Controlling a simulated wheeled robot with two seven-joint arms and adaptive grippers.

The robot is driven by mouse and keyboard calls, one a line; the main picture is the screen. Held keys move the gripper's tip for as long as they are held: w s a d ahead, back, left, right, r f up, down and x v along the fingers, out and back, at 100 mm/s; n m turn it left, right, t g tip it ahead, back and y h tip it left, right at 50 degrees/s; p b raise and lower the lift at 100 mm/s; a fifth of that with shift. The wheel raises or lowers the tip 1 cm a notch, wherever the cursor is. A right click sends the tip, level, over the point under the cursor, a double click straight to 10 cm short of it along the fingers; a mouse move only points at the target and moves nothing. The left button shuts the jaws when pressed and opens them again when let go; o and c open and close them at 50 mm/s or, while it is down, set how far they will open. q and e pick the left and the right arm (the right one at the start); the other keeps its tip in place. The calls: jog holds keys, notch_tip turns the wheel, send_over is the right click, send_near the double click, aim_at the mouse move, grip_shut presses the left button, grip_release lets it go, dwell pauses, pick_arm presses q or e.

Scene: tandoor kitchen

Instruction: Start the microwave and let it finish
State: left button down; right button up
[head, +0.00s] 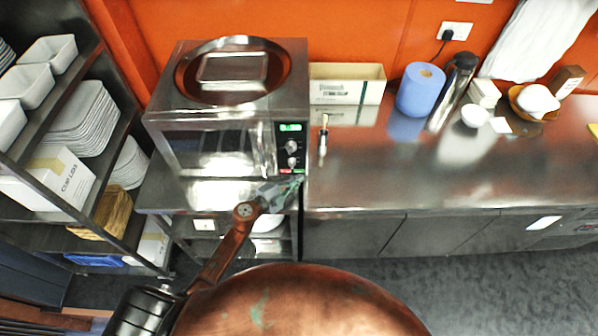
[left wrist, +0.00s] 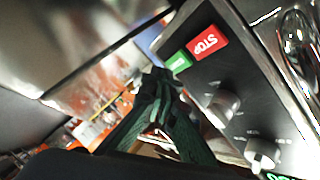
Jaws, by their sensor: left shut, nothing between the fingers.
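The steel microwave (head: 215,150) stands on a steel counter with its door shut. Its display (head: 291,127) is lit green, but I cannot read it. Two knobs sit below the display, with small buttons at the panel's bottom. In the left wrist view, the red STOP button (left wrist: 207,46) is beside a green button (left wrist: 178,64). My left gripper (head: 294,183) is shut and empty, just below and in front of these buttons. Its fingertips (left wrist: 160,77) are close to the green button; I cannot tell whether they touch it. My right gripper is not in view.
A round tray (head: 190,80) with a rectangular dish lies on the microwave. To its right are a white box (head: 372,85), a blue paper roll (head: 418,90) and a dark flask (head: 455,85). A shelf of white dishes (head: 80,120) stands left. The counter's middle (head: 400,165) is clear.

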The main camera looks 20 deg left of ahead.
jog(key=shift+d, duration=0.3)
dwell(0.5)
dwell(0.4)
pick_arm(q)
jog(key=shift+w+a, duration=0.15)
jog(key=shift+w, duration=0.25)
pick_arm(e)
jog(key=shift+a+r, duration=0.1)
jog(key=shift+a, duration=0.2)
